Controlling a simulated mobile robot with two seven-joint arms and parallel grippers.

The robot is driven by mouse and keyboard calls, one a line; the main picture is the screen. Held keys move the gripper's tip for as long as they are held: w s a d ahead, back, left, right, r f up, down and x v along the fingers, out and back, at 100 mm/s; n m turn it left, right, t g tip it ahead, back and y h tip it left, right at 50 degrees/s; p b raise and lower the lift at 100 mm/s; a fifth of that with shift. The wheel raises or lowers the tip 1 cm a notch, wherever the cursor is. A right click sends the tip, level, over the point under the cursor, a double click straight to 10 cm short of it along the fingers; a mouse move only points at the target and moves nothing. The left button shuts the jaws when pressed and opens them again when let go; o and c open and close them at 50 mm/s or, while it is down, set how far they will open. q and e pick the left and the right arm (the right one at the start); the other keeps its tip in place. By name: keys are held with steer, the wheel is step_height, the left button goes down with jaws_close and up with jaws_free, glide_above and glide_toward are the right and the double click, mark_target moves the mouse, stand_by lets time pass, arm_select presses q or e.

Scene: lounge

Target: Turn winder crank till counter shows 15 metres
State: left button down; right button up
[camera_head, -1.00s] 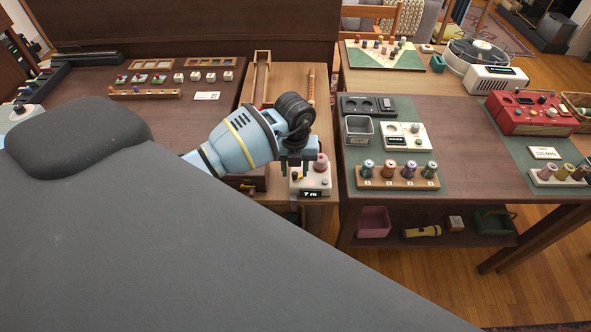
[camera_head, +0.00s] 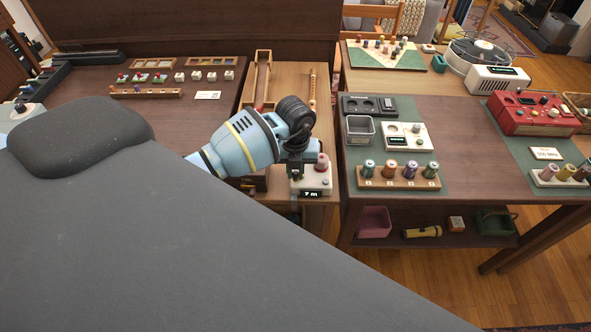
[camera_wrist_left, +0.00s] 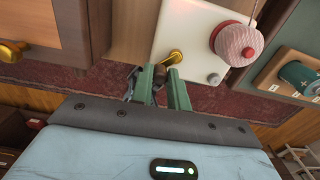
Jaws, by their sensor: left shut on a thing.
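The winder (camera_head: 324,184) is a cream box on the wooden table, with a pink spool (camera_head: 321,162) on top. Its dark counter (camera_head: 312,193) reads 7 m. In the left wrist view, the winder body (camera_wrist_left: 190,30) and pink thread spool (camera_wrist_left: 238,43) show clearly. The brass crank (camera_wrist_left: 175,57) runs to a dark brown knob (camera_wrist_left: 159,84) between the fingers of my left gripper (camera_wrist_left: 160,90). The left gripper (camera_head: 296,172) is shut on this knob and hides the crank in the head view. My right gripper is not in view.
A rack of coloured spools (camera_head: 398,183) and a grey bin (camera_head: 360,130) stand on the table to the right. A wooden tray (camera_head: 262,80) lies behind my left arm. A red radio (camera_head: 530,115) stands at the far right.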

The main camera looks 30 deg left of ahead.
arm_select(q)
steer(key=shift+a, duration=0.1)
